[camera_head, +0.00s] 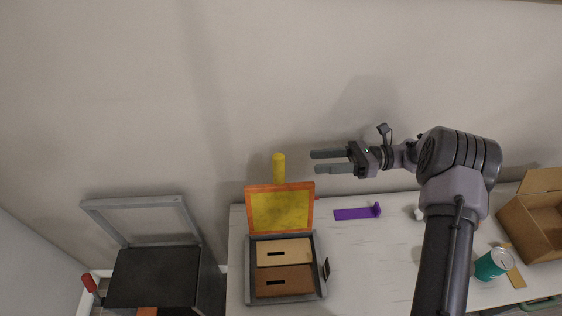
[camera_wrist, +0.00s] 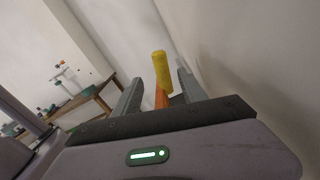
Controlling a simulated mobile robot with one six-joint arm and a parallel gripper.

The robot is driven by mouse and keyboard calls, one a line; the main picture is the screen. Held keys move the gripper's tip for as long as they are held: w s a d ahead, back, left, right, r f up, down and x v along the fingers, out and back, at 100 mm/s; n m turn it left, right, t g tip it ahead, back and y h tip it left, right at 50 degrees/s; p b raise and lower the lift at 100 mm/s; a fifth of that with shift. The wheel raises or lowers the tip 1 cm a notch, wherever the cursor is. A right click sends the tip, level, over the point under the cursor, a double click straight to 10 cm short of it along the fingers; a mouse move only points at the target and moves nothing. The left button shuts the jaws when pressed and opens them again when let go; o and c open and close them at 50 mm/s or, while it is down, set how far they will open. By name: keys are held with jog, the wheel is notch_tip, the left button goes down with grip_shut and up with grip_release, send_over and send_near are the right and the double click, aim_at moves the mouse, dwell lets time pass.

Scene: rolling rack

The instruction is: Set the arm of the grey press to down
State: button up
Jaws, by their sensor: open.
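The grey press (camera_head: 320,277) stands on the left part of the white table. Its arm, an orange frame with a yellow panel (camera_head: 280,209), is raised and leans back toward the wall. A yellow handle (camera_head: 278,168) sticks up from the arm's top edge. In the wrist view the yellow handle (camera_wrist: 161,68) shows ahead, between the finger lines, with an orange part below it. My gripper (camera_head: 328,161) is open and empty. In the head view its fingers point left toward the handle, with a gap between. Exact depth to the handle is unclear.
A dark box (camera_head: 150,277) with a raised grey frame (camera_head: 150,222) stands at left, with a red handle (camera_head: 89,283) nearby. A purple bracket (camera_head: 357,212), a teal can (camera_head: 493,264) and a cardboard box (camera_head: 540,220) are on the table. The wall is close behind.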

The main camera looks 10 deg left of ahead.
aim_at(278, 164)
jog(key=b+x, duration=0.2)
jog(key=x, duration=0.9)
jog(key=shift+a, duration=0.3)
grip_shut()
dwell(0.7)
